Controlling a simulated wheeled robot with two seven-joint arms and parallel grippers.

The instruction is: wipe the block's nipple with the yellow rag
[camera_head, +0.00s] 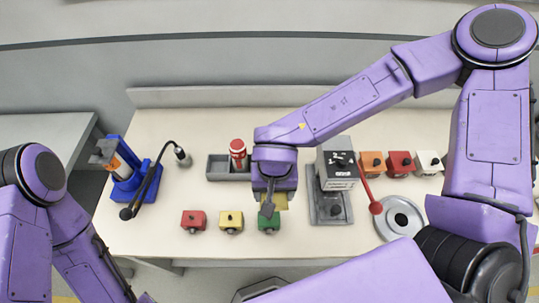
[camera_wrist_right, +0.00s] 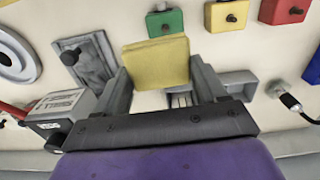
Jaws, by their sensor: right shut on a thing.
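My right gripper (camera_head: 270,205) is shut on the yellow rag (camera_wrist_right: 155,62), a folded yellow pad that stands out between its fingers. In the head view, only a sliver of the rag (camera_head: 284,201) shows behind the gripper. A green block (camera_head: 269,225) stands just in front of the gripper; a finger hides part of it. It also shows in the right wrist view (camera_wrist_right: 165,22), close beyond the rag, with a small dark nipple on it. A yellow block (camera_head: 231,223) and a red block (camera_head: 193,221) with similar nipples stand to its left. My left gripper is out of view.
A grey machine with a red lever (camera_head: 372,195) stands right of the gripper. A grey tray (camera_head: 218,174) with a red-and-white can (camera_head: 238,152) lies behind it. A blue stand (camera_head: 135,180) is at left, a round metal disc (camera_head: 400,217) at right. More blocks stand at the back right.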

